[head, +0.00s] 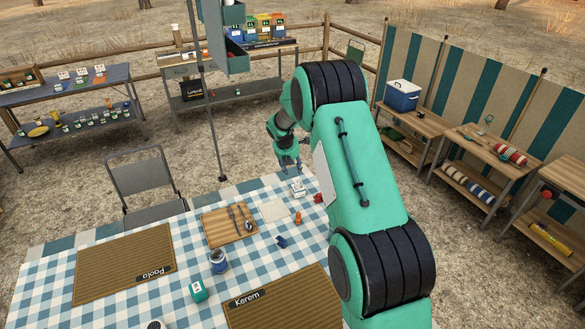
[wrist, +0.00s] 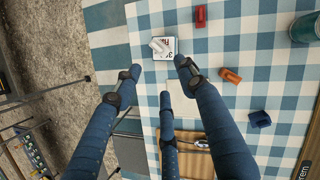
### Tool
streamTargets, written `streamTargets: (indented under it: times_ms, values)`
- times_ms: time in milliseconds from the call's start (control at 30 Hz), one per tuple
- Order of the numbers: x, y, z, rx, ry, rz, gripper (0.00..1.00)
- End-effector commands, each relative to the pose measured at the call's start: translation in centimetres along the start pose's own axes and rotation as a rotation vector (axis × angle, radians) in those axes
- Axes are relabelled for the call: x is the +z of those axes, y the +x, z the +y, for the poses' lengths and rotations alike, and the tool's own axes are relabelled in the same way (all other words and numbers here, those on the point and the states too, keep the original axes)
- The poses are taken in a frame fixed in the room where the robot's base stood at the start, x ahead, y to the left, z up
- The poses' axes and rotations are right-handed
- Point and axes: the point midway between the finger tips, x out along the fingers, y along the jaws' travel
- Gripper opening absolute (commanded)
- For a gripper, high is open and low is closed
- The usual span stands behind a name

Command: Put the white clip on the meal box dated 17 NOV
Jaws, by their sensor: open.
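A small white clip (wrist: 158,45) appears in the wrist view on or against a white block with dark print (wrist: 166,56); the block also shows at the table's far edge in the head view (head: 298,189). The print is only partly legible. My gripper (head: 289,169) is open and empty, above the far edge of the table. In the wrist view its fingers (wrist: 162,78) are spread just below the block, apart from the clip. Several coloured boxes (head: 262,27) stand on the rear table; I cannot read a 17 NOV date on any.
Red (wrist: 201,15), orange (wrist: 230,75) and blue (wrist: 260,118) small pieces lie near the block. A wooden board with cutlery (head: 218,238), a mug (head: 219,261) and placemats (head: 124,263) are on the checked table. A pole (head: 207,110) and chair (head: 142,180) stand beyond.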

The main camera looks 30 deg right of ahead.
Motion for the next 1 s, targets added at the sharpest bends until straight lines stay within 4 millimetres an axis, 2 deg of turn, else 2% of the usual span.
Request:
streamTargets:
  times_ms: [267,433,567,667,1000]
  values:
    - [0.0,-0.8,0.0,0.003,0.017,-0.001,0.41]
    - [-0.1,-3.9,-0.2,0.013,0.091,-0.002,0.41]
    - [-0.5,-7.8,-0.6,0.024,0.191,-0.001,0.41]
    - [-1.0,-11.6,-1.0,0.038,0.288,0.001,0.41]
    - [-4.2,-23.8,-4.1,0.08,0.641,0.026,0.41]
